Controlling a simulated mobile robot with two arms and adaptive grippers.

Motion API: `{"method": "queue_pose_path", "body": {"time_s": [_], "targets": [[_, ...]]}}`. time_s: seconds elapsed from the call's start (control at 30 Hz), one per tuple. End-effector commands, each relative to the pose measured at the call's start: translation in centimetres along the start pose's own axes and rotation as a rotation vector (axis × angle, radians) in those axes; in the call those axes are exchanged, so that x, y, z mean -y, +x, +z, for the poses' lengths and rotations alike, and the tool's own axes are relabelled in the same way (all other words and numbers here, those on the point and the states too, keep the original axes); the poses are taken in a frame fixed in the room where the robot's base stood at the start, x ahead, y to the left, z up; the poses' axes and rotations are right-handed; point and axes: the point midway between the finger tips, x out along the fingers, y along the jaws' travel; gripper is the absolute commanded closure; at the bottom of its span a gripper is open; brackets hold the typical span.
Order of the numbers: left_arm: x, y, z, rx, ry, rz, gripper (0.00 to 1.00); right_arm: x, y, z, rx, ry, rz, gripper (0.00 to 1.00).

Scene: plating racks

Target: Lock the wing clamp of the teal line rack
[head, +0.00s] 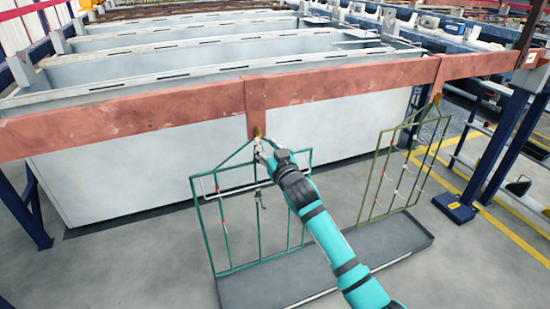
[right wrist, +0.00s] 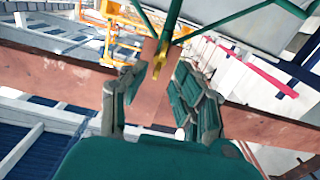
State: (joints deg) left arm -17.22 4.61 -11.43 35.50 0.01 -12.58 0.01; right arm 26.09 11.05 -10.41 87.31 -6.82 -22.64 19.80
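The teal line rack (head: 228,219) hangs by its peaked top from a copper hanger (head: 256,105) on the long beam. A small brass piece (head: 258,132), seemingly the wing clamp, sits at the hanger's lower end. It also shows as a brass piece (right wrist: 160,57) in the right wrist view; whether it is locked cannot be told. My right gripper (head: 262,155) is just below and right of it, near the rack's top. In the right wrist view its fingers (right wrist: 153,85) stand apart, the copper hanger visible between them, with nothing held. My left gripper is not in view.
A second, olive rack (head: 374,178) hangs to the right. A grey drip tray (head: 415,240) lies beneath the racks. The copper beam (head: 130,120) crosses in front of pale tanks (head: 150,180). A blue post (head: 500,150) stands at right. Floor at left front is clear.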

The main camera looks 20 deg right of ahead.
Motion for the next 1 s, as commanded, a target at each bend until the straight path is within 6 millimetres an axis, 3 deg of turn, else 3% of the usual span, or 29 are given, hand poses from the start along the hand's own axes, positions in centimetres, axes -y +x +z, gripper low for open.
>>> {"method": "queue_pose_path", "body": {"time_s": [0.2, 0.4, 1.0], "targets": [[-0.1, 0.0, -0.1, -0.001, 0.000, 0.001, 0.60, 0.0, -4.4, 0.0, 0.000, 0.000, -0.001, 0.70], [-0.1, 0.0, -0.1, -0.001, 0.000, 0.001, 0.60, 0.0, -6.6, 0.0, 0.001, -0.001, 0.000, 0.70], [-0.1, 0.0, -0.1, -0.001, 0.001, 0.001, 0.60, 0.0, -7.0, 0.5, 0.009, -0.001, 0.000, 0.70]]}}
